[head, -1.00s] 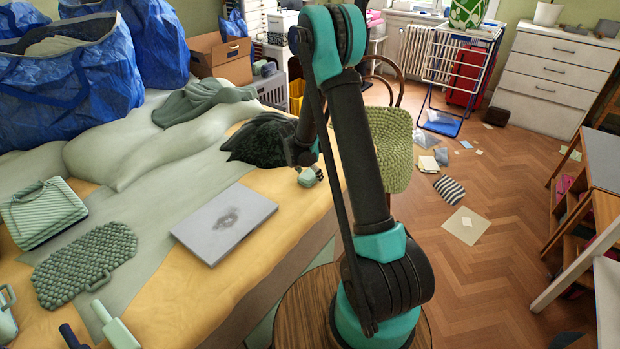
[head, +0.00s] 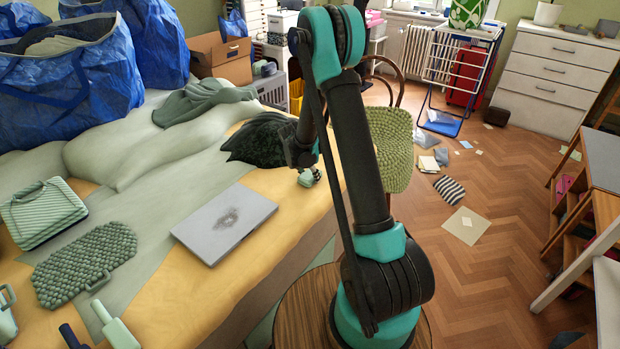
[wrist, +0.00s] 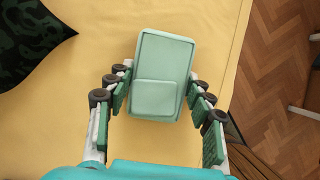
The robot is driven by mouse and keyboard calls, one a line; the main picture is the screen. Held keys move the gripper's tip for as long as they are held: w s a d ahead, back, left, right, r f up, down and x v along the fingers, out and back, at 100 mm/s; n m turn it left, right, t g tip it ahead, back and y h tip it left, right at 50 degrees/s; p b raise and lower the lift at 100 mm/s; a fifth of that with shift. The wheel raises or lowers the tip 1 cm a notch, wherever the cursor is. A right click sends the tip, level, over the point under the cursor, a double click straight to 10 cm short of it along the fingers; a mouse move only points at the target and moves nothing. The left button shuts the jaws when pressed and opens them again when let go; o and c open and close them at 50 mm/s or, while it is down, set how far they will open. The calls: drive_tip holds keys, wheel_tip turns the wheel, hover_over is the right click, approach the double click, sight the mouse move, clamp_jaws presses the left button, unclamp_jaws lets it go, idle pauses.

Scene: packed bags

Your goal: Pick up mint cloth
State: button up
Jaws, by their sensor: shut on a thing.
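A small pale mint thing (wrist: 163,78) with rounded edges fills the space between my fingers in the wrist view. It looks like a box or a neatly folded piece; I cannot tell if it is cloth. My gripper (wrist: 160,92) is shut on it, with finger pads along its left and right sides. In the head view the mint thing (head: 305,179) shows small at the bed's right edge, partly hidden by my gripper (head: 310,175). A loose grey-green cloth (head: 203,100) lies crumpled farther back on the bed, apart from my gripper.
A dark patterned cushion (head: 262,140) lies just left of my gripper. A grey laptop (head: 224,224) lies nearer on the yellow bedding. Blue bags (head: 65,85) crowd the back left.

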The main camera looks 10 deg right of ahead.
sight(309, 175)
drive_tip(key=shift+r, duration=0.1)
wheel_tip(309, 175, up, 20)
drive_tip(key=shift+r, duration=0.2)
idle(0.5)
